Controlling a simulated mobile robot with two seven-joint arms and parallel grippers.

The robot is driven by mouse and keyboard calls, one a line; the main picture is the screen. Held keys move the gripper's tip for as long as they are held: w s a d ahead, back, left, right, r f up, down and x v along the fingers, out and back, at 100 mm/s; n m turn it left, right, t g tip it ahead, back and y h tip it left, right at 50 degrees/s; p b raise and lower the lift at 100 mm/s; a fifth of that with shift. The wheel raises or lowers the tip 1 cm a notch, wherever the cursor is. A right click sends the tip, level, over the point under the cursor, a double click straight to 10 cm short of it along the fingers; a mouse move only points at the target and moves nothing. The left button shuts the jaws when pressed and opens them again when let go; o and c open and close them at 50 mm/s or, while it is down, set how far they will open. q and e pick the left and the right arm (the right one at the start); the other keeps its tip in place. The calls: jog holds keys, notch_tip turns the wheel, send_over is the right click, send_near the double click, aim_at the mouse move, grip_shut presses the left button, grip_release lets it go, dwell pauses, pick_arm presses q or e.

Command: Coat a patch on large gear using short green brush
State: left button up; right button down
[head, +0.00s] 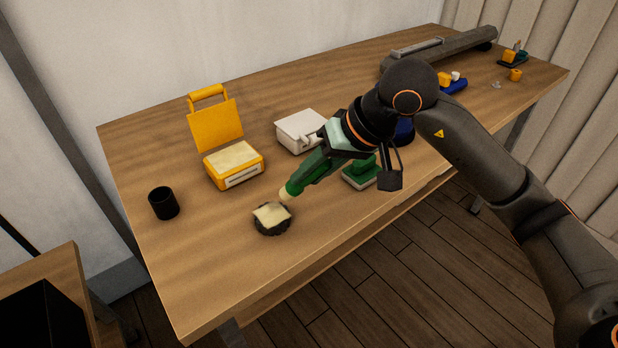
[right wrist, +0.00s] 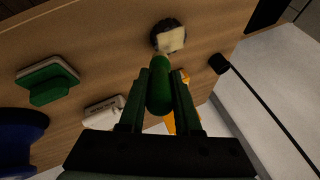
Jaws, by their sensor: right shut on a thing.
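The large gear (head: 271,231) is a dark, toothed disc lying flat on the table near its front left. A cream square patch (head: 272,213) covers much of its top. My right gripper (head: 314,169) is shut on the short green brush (head: 295,186), which slants down to the left with its pale tip (head: 285,195) at the patch's far edge. I cannot tell whether the tip touches. My left gripper is out of view.
An open yellow case (head: 235,168) and a black cup (head: 164,203) stand left of the gear. A white box (head: 300,131) is behind the brush. A green block (head: 361,172) is below my right forearm. The table in front of the gear is clear.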

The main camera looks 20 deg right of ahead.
jog(key=shift+s+a+r, duration=0.1)
jog(key=shift+a+r, duration=0.1)
jog(key=shift+r, duration=0.5)
jog(key=shift+r+p, duration=0.35)
jog(key=shift+p, duration=0.05)
jog(key=shift+r+p, duration=0.35)
jog(key=shift+r, duration=0.4)
jog(key=shift+r+p, duration=0.45)
jog(key=shift+r, duration=0.9)
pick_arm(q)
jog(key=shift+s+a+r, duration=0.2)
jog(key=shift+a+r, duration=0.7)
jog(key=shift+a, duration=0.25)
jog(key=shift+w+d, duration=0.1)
pick_arm(e)
jog(key=shift+f, duration=0.1)
